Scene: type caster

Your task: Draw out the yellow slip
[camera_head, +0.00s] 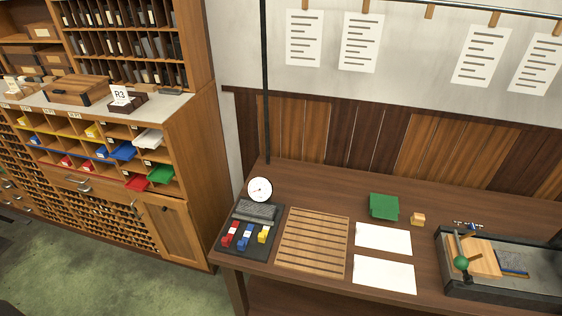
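Small yellow pieces that look like slips sit in the pigeonholes of the wooden cabinet (190,140) at the left. I cannot tell which one is the yellow slip. Blue, red, green and white pieces stick out nearby, among them a blue slip (123,151), a green slip (160,174), a red slip (137,183) and a white slip (148,138). Neither of my grippers is in view.
A wooden table (335,191) at the right bears a dark device with a dial (260,189), a slatted board (312,243), a green block (383,206), white sheets (384,273) and a machine (505,292). A black pole (265,80) rises behind. Green floor (150,285) lies open in front.

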